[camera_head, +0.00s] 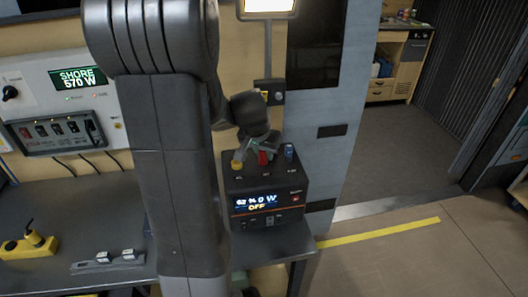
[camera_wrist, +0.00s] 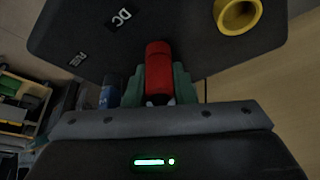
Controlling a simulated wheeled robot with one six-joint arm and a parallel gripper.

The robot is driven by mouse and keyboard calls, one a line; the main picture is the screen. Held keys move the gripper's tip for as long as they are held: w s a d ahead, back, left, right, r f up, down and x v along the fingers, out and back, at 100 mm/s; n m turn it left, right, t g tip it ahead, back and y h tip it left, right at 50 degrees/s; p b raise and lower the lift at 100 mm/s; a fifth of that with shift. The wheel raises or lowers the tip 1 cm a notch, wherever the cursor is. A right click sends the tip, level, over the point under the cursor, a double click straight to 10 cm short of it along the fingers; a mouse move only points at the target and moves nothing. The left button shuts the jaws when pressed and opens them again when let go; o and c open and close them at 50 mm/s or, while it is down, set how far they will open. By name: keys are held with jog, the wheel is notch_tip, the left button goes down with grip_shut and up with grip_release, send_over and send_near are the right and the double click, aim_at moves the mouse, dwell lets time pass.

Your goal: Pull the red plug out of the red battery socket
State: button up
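The red plug (camera_wrist: 158,68) stands at the top of the black battery box in the wrist view, its far end against the dark panel by the DC label. I cannot tell how deep it sits; its socket is hidden. It also shows as a small red patch in the head view (camera_head: 263,158). My gripper (camera_wrist: 159,85) has a green finger on each side of the plug, both appearing to touch it. In the head view my gripper (camera_head: 259,146) is just above the battery box (camera_head: 264,187), whose display reads OFF.
A yellow connector (camera_head: 238,160) and a blue connector (camera_head: 289,152) flank the red plug closely on the box top. A control panel (camera_head: 62,103) is on the left wall. A yellow block (camera_head: 28,246) lies on the bench. Open floor (camera_head: 420,260) is at right.

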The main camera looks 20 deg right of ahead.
grip_shut()
jog(key=shift+r, duration=0.1)
jog(key=shift+r+p, duration=0.3)
jog(key=shift+r, duration=0.3)
jog(key=shift+r+p, duration=0.7)
jog(key=shift+r, duration=0.1)
jog(key=shift+r+p, duration=0.8)
jog(key=shift+r, duration=0.6)
jog(key=shift+s+f, duration=0.1)
